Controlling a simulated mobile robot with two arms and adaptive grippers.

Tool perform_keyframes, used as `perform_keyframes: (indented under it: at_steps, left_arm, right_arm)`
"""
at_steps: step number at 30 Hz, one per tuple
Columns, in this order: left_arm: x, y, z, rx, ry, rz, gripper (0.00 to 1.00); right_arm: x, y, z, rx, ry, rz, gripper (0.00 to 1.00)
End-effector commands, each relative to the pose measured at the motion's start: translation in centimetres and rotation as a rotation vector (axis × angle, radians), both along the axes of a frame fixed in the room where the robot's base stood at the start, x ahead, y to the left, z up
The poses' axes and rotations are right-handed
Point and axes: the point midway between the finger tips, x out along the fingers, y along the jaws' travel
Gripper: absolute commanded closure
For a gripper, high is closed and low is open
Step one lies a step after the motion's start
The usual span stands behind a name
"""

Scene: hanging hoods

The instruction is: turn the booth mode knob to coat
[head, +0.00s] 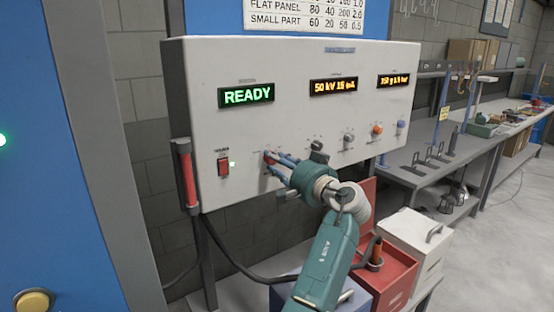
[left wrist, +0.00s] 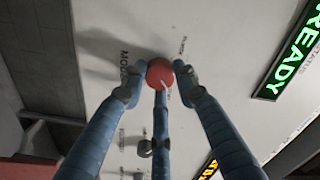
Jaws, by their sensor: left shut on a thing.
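The booth mode knob is a small red knob (left wrist: 160,72) with a white pointer line, on the pale control panel (head: 210,115). Part of a "MODE" label shows beside it in the left wrist view. My left gripper (head: 269,158) is at the panel, below the green READY display, with its blue fingers closed around the red knob. In the left wrist view the fingertips (left wrist: 159,80) sit on both sides of it, with a third finger below. The pointer slants toward the lower right of that view. The position labels are too small or hidden to read. My right gripper is not in view.
A red rocker switch (head: 224,164) is left of the knob. A black knob (head: 317,146), grey knob (head: 348,138) and orange knob (head: 377,130) are to its right. Red and white boxes stand below. A workbench (head: 450,145) runs along the right.

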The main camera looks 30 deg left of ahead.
Motion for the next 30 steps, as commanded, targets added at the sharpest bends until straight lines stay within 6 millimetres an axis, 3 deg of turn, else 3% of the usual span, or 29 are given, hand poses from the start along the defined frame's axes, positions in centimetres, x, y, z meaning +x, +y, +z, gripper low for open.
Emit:
perform_keyframes:
  at_steps: [12,29,30]
  left_arm:
    - [0.03,0.08,0.33,0.077,0.172,0.000,0.97]
    - [0.02,0.10,0.33,0.088,0.195,0.000,0.97]
    - [0.02,0.10,0.33,0.088,0.195,0.000,0.63]
  right_arm:
    - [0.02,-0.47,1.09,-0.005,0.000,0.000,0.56]
    - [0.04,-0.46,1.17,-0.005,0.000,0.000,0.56]
    - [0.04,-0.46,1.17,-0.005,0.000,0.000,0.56]
